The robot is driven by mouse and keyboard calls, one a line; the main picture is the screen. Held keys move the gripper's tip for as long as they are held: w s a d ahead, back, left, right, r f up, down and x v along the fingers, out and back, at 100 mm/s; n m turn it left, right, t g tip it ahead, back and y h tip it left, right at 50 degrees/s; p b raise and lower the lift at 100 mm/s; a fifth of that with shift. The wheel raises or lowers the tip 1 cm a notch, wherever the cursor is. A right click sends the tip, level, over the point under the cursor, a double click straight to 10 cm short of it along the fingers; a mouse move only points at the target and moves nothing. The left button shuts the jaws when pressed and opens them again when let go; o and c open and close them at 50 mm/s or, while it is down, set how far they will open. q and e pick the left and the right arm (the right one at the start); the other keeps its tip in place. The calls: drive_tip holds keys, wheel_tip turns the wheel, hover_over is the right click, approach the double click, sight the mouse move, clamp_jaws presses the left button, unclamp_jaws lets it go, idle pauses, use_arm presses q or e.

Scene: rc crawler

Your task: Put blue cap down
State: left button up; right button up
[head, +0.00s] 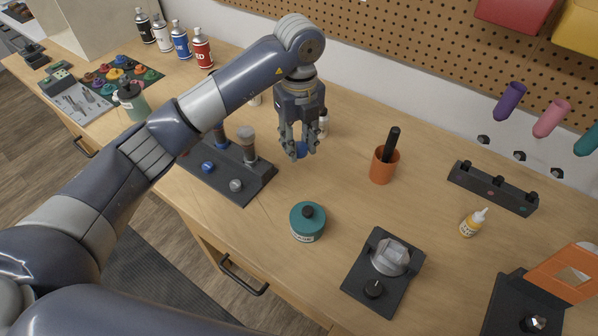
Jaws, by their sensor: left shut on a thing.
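My left gripper (299,151) hangs pointing down over the middle of the wooden table. Its fingers are shut on a small blue cap (301,150), which shows between the fingertips. Whether the cap touches the tabletop I cannot tell. A small white bottle (323,124) stands just behind the fingers, partly hidden by them. My right gripper is not in view.
A black tray (262,186) with knobs and a grey-topped post lies left of the gripper. A teal jar (307,221) stands in front, and an orange cup (383,167) with a black handle stands to the right. Bare wooden table (335,185) lies between them.

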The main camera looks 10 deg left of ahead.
sight(299, 177)
use_arm(q)
wheel_tip(299, 177, down, 9)
drive_tip(key=shift+r+p, duration=0.1)
drive_tip(key=shift+p, duration=1)
drive_tip(key=shift+f, duration=0.25)
drive_tip(key=o, duration=1.1)
drive_tip(key=shift+c, duration=0.2)
drive_tip(key=shift+r, duration=0.1)
